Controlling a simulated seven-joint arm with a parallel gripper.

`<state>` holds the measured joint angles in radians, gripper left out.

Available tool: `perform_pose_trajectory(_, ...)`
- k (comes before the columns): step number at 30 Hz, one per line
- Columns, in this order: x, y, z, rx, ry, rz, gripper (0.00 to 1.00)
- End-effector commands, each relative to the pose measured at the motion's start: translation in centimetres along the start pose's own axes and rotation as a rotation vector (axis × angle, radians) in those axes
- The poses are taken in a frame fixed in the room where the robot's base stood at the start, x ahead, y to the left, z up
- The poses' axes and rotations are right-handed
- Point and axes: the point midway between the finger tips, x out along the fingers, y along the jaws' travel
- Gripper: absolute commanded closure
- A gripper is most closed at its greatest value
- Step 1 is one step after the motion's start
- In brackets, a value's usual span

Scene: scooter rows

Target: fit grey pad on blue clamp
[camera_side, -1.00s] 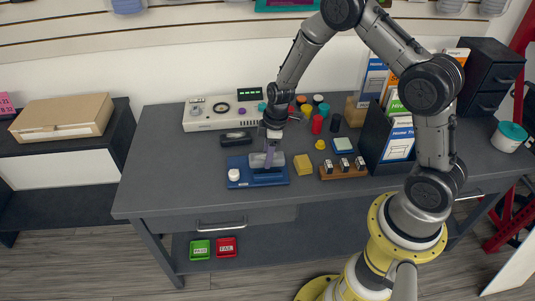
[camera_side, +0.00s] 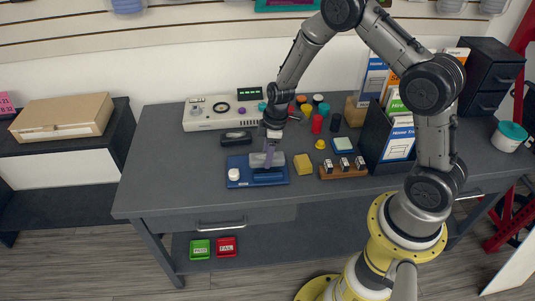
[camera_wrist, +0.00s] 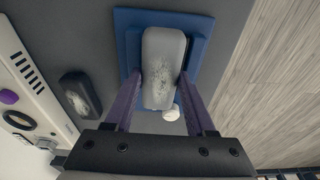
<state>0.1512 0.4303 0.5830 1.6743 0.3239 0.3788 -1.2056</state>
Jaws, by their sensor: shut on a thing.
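The grey pad (camera_wrist: 161,66) is a rounded block with a pale scuffed patch on its top. It lies over the blue clamp (camera_side: 240,163), a flat blue base on the desk, also seen in the wrist view (camera_wrist: 127,17). My gripper (camera_wrist: 160,88) is shut on the pad, with one purple finger along each long side. In the side view my gripper (camera_side: 269,155) points down at the pad. A white round knob (camera_side: 234,174) stands at the clamp's left end. Whether the pad's underside touches the clamp is hidden.
A black block (camera_side: 236,138) lies behind the clamp, before a beige instrument box (camera_side: 222,113). A yellow sponge (camera_side: 303,164) and a wooden rack (camera_side: 343,168) stand to the right. Several coloured jars stand behind. The desk front (camera_side: 190,205) is clear.

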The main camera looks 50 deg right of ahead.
Motion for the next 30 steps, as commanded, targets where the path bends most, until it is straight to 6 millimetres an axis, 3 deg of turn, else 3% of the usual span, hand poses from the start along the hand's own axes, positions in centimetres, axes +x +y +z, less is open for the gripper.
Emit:
perform_pose_trajectory(23, 1.2, 0.0, 0.2, 0.0, 0.0, 0.0, 1.0)
perform_pose_trajectory(24, 1.1, 0.0, 0.2, 0.0, 0.0, 0.0, 0.37)
perform_pose_trajectory(28, 1.2, 0.0, 0.2, 0.0, 0.0, 0.0, 0.14)
perform_pose_trajectory(30, 1.2, 0.0, 0.2, 0.0, 0.0, 0.0, 0.1)
